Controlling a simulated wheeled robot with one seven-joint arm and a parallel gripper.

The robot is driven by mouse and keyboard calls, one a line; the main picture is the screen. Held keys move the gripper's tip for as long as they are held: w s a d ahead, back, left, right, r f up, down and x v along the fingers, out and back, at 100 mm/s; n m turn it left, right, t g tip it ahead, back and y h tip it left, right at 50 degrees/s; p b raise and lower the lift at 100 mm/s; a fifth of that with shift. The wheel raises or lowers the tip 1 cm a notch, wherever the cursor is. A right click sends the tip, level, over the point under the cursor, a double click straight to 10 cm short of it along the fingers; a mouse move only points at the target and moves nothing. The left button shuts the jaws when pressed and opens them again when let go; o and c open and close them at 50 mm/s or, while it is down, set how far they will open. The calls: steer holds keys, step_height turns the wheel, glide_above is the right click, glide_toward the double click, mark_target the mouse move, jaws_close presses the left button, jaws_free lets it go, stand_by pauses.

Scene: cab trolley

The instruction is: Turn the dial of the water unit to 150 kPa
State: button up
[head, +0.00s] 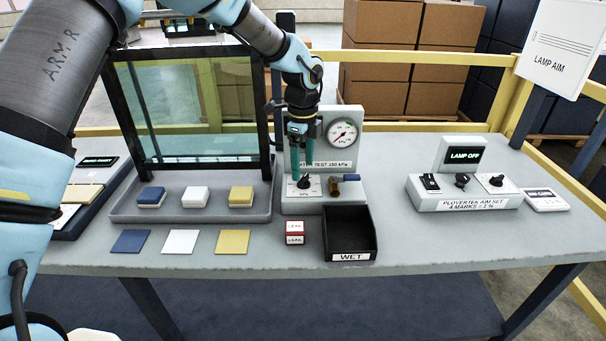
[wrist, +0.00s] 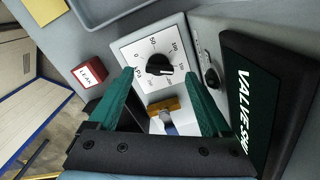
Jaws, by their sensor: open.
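The water unit (head: 323,199) is a pale box with a white upright panel reading "TEST 150 kPa". Its black dial (head: 304,182) sits on a white scale plate at the front left. The wrist view shows the dial (wrist: 159,64) inside printed marks including 0, 50 and 100; its exact setting is hard to read.
A lever with a brown and blue handle (head: 345,186) stands close right of the dial. A framed glass panel (head: 190,115) in a grey tray stands left. The table right of the unit is clear up to the lamp unit (head: 462,199).

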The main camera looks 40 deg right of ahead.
step_height(320, 180, up, 8)
steer(key=b, duration=0.1)
steer(key=shift+f, duration=0.25)
stand_by(0.4)
steer(key=w+a+n, duration=0.3)
steer(key=a+n, duration=0.2)
steer(key=a, duration=0.4)
steer(key=w+a+n, duration=0.4)
steer(key=a+n, duration=0.1)
steer(key=a, duration=0.5)
steer(key=w+a+n, duration=0.3)
steer(key=a+n, duration=0.2)
steer(key=a, duration=0.4)
steer(key=s+a+n, duration=0.3)
steer(key=a+n, duration=0.4)
steer(key=a, duration=0.4)
steer(key=s+a+f+n+t, duration=0.1)
steer(key=s+a+n, duration=0.3)
steer(key=a+n, duration=0.4)
steer(key=a, duration=0.3)
steer(key=shift+t, duration=0.3)
steer(key=shift+w, duration=0.1)
